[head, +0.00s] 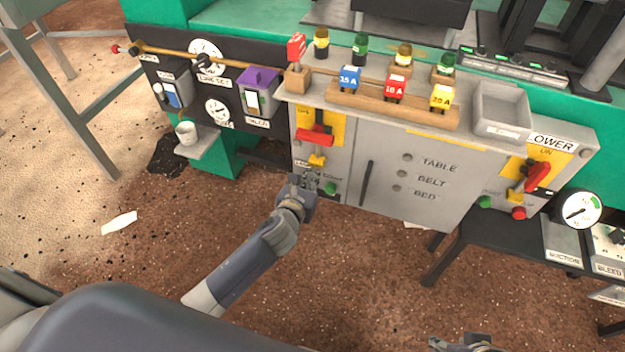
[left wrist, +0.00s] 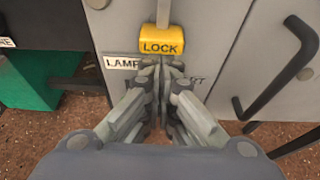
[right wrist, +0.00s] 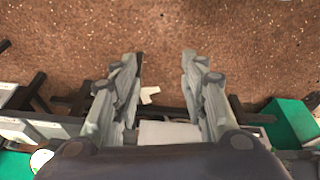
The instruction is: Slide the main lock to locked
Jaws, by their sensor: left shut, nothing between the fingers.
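The main lock is a yellow block marked LOCK (left wrist: 162,40), below the red switch handle (head: 314,137) on the left yellow plate. In the head view the lock (head: 317,160) sits just above my left gripper (head: 305,180). My left gripper is shut and empty. In the left wrist view its fingertips (left wrist: 163,66) are just below the block's lower edge; I cannot tell whether they touch it. A metal bar rises from the top of the block. My right gripper (right wrist: 163,62) is open and empty, over the floor, far from the lock.
A green button (head: 330,188) and a LAMP label (left wrist: 120,63) are close by the left fingers. A dark door handle (head: 366,183) stands out to the right. A second red handle (head: 537,177) is on the blower panel. Fuse blocks (head: 394,88) line the top.

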